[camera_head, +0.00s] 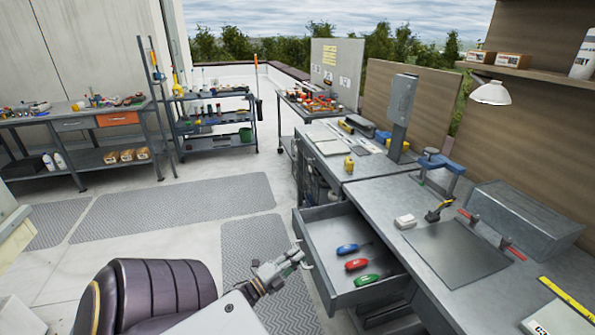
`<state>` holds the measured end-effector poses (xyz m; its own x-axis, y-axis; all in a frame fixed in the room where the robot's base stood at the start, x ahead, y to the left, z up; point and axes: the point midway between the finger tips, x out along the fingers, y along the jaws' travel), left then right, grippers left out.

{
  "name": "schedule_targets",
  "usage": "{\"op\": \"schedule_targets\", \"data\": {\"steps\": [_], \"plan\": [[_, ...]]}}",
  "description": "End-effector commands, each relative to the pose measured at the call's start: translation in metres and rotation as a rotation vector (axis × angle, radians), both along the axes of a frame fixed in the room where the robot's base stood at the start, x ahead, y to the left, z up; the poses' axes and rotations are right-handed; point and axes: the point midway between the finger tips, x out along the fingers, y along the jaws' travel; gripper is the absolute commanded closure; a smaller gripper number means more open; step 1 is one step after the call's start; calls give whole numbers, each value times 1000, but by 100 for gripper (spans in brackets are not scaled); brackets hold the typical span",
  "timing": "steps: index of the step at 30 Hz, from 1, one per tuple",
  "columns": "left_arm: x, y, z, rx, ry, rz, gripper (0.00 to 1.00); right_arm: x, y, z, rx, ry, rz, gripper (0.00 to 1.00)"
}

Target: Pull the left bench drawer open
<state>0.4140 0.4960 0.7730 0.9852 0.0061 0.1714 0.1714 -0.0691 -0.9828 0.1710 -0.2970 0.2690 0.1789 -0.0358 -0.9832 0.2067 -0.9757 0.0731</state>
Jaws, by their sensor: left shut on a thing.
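The left bench drawer (322,273) is grey and stands pulled out from the near workbench, its inside in plain view. It holds a blue screwdriver (349,248), a red one (357,264) and a green one (368,280). My left gripper (298,257) comes in from the lower left and is shut on the drawer handle (306,257) at the drawer's front. The fingers partly hide the handle. My right gripper is not in view.
A purple padded seat (152,292) stands close to my left arm. Grey mats (262,250) cover the floor before the drawer. The bench top (385,210) carries a dark mat, tools, a blue vise (440,165) and a grey metal box (520,220).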

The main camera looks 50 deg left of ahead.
Motion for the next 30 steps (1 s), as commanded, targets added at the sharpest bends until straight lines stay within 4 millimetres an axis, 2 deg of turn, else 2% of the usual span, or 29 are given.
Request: {"op": "schedule_targets", "data": {"steps": [4,5,9,22,30], "plan": [[-1,-1,-2,-1,4,0,100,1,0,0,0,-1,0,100],[0,-1,-2,-1,4,0,88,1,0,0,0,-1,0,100],[0,-1,-2,-1,3,0,70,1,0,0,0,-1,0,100],[-2,0,-1,0,1,0,70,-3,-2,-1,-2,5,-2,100],[-20,0,-5,0,3,2,70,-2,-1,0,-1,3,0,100]]}}
